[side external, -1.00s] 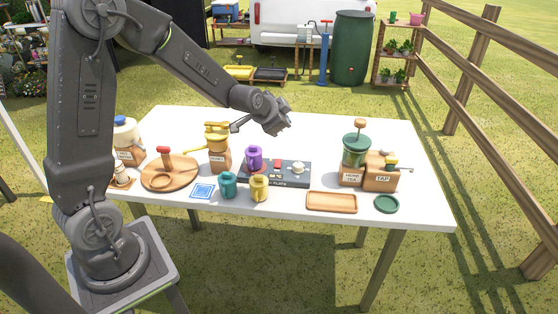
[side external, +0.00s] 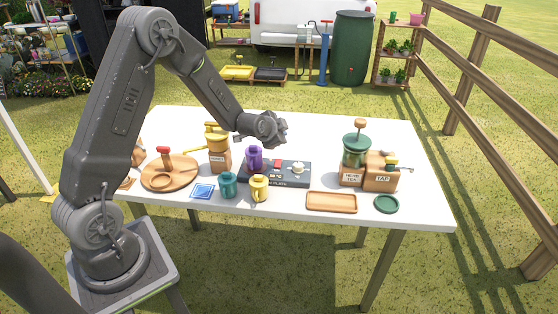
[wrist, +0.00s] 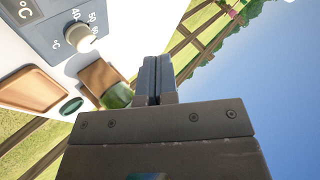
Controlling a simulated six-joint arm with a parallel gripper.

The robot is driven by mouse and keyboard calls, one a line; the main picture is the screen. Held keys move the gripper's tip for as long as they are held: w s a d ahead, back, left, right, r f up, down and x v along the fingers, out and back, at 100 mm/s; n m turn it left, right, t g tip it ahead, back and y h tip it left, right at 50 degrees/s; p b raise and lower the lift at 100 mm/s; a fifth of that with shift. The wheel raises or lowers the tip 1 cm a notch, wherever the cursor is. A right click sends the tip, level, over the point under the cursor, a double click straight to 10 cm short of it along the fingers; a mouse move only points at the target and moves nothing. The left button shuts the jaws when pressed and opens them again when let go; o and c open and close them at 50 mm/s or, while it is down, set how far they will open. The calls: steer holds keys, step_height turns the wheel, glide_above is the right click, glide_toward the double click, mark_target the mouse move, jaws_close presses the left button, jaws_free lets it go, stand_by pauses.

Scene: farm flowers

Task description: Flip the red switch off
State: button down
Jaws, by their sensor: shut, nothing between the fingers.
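The red switch (side external: 277,164) is a small red block on top of the dark hot plate (side external: 290,182), between a purple pot and a white knob (side external: 298,168). Whether it is tipped on or off is too small to tell. My gripper (side external: 283,137) is shut and empty, in the air above and behind the hot plate, apart from the switch. In the wrist view its fingers (wrist: 154,80) are pressed together. That view shows a corner of the hot plate (wrist: 50,15) with the white knob and temperature marks; the red switch is not in it.
The purple pot (side external: 254,158) is at the hot plate's left end. A teal pot (side external: 228,185) and a yellow pot (side external: 259,188) stand in front. A honey dispenser (side external: 219,150) is left; a wooden tray (side external: 331,201) and tap box (side external: 382,173) are right. The table's back is clear.

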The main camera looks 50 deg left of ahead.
mark_target(280, 162)
steer(key=shift+w+a+f, duration=0.15)
steer(key=shift+f, duration=1.15)
steer(key=shift+w+a+f, duration=0.15)
steer(key=shift+f, duration=1.2)
steer(key=shift+w+a+f, duration=0.15)
steer(key=shift+f, duration=1.15)
steer(key=shift+f, duration=0.1)
steer(key=shift+f, duration=0.3)
steer(key=shift+f, duration=0.35)
steer(key=shift+r, duration=0.15)
steer(key=shift+r, duration=0.65)
steer(key=shift+s+d+r, duration=0.15)
steer(key=shift+r, duration=1.1)
steer(key=shift+s+d+r, duration=0.15)
steer(key=shift+r, duration=1.1)
